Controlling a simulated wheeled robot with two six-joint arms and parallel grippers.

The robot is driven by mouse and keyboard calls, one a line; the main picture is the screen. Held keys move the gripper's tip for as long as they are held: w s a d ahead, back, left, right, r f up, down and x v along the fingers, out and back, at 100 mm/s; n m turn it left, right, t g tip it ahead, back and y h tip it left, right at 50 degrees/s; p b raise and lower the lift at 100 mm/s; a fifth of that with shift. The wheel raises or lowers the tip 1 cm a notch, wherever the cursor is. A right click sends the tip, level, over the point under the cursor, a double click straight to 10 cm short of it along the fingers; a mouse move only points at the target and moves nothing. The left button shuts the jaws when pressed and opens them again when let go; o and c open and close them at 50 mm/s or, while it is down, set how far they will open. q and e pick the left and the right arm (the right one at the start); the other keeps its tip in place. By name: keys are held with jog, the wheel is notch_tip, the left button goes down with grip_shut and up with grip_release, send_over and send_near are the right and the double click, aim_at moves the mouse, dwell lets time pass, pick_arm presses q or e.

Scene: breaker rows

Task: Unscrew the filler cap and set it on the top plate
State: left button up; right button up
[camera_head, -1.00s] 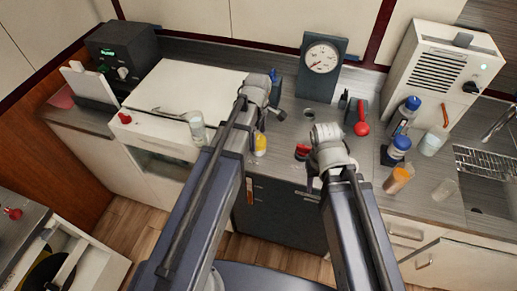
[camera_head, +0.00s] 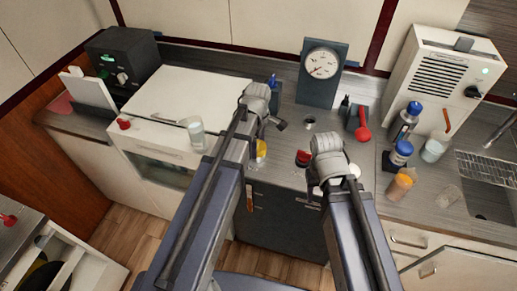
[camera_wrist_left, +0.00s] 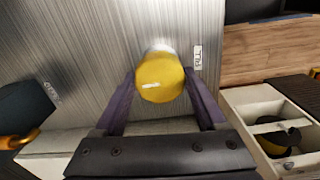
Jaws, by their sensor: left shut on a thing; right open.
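The yellow filler cap (camera_wrist_left: 160,78) is a short round cap with a small white mark. In the left wrist view it stands in front of a brushed metal plate (camera_wrist_left: 95,50). My left gripper (camera_wrist_left: 160,88) is shut on it, one finger at each side. In the head view the yellow cap (camera_head: 261,150) shows partly below my left wrist, near the counter's front edge; the fingertips are hidden there. I cannot tell whether the cap still touches its seat. My right gripper (camera_head: 314,187) is open and empty near the front edge, right of the cap.
A red-topped item (camera_head: 303,158) sits between my two wrists. A gauge (camera_head: 321,72) stands behind. A blue-capped bottle (camera_head: 401,153) and an orange jar (camera_head: 399,186) stand at right. A white cabinet (camera_head: 185,95) with a glass (camera_head: 196,133) is at left.

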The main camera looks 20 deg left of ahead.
pick_arm(q)
jog(key=shift+c, duration=1.3)
jog(key=n, duration=1.7)
jog(key=o, duration=1.2)
